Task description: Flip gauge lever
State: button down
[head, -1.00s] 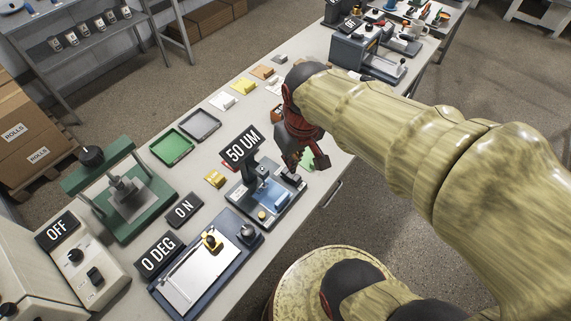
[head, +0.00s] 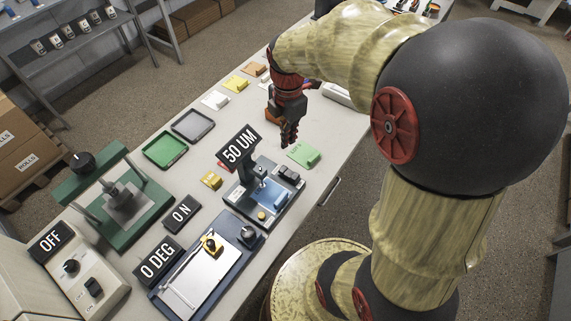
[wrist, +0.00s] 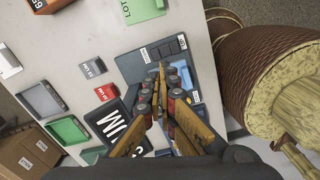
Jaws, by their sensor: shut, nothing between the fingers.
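My gripper (head: 289,139) is shut and empty, pointing down above the bench just behind the gauge in the head view. In the wrist view its fingertips (wrist: 161,72) overlap the gauge base, apparently above it.
A blue board with a "0 DEG" sign (head: 158,261) and a green press (head: 119,199) stand to the left. Green and grey trays (head: 192,125) lie beyond. A green card block (head: 303,156) sits close right of my gripper. The bench's front edge is close to the gauge.

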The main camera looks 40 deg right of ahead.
aim_at(286, 171)
jog(key=n, duration=0.3)
jog(key=shift+n, duration=0.3)
notch_tip(286, 171, down, 14)
jog(key=b, duration=0.4)
dwell(0.3)
jog(key=shift+a, duration=0.1)
